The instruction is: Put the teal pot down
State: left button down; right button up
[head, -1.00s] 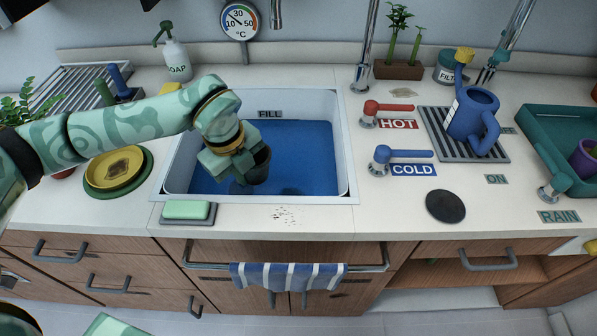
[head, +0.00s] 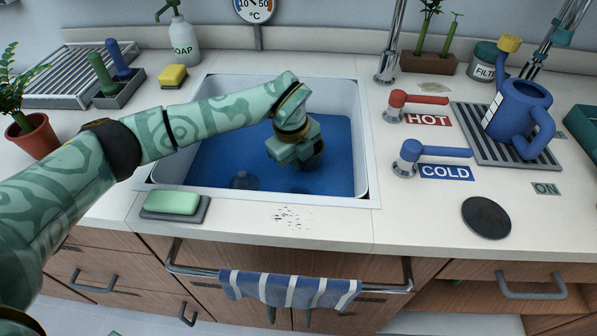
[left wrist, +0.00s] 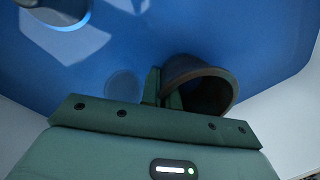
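My left gripper (head: 308,163) is over the sink (head: 208,88), in its right half, pointing down. It is shut on the wall of a dark pot with a brownish rim, which shows best in the left wrist view (left wrist: 207,88). In the head view most of the pot (head: 314,158) is hidden behind the gripper. The pot looks dark grey; I cannot make out teal on it. Blue water or a blue floor (head: 220,155) fills the basin. I cannot tell whether the pot touches the bottom. My right gripper is out of view.
A dark round fitting (head: 243,181) shows in the basin. Soap (head: 172,202) lies at the front left rim. Red (head: 418,101) and blue (head: 436,151) taps, a blue watering can (head: 520,110) and a black disc (head: 486,217) stand to the right. The front counter strip is mostly clear.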

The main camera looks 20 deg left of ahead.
aim_at(298, 179)
pick_arm(q)
notch_tip(298, 179, down, 3)
jog(key=shift+f+b, duration=0.1)
jog(key=shift+b, duration=0.4)
jog(key=shift+r, duration=0.35)
jog(key=c, duration=2)
grip_release()
jog(key=shift+f, duration=0.2)
jog(key=o, duration=0.3)
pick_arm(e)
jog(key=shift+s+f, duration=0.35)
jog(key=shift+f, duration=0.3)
pick_arm(q)
jog(key=r+p, duration=0.2)
jog(key=r, duration=0.2)
jog(key=s+r+p, duration=0.1)
jog(key=r+p, duration=0.1)
jog(key=r, duration=0.2)
jog(key=r+p, duration=0.1)
jog(key=r, duration=0.3)
jog(key=shift+s+a+r+p, duration=0.1)
jog(key=shift+s+a+p, duration=0.25)
jog(key=shift+p, duration=0.05)
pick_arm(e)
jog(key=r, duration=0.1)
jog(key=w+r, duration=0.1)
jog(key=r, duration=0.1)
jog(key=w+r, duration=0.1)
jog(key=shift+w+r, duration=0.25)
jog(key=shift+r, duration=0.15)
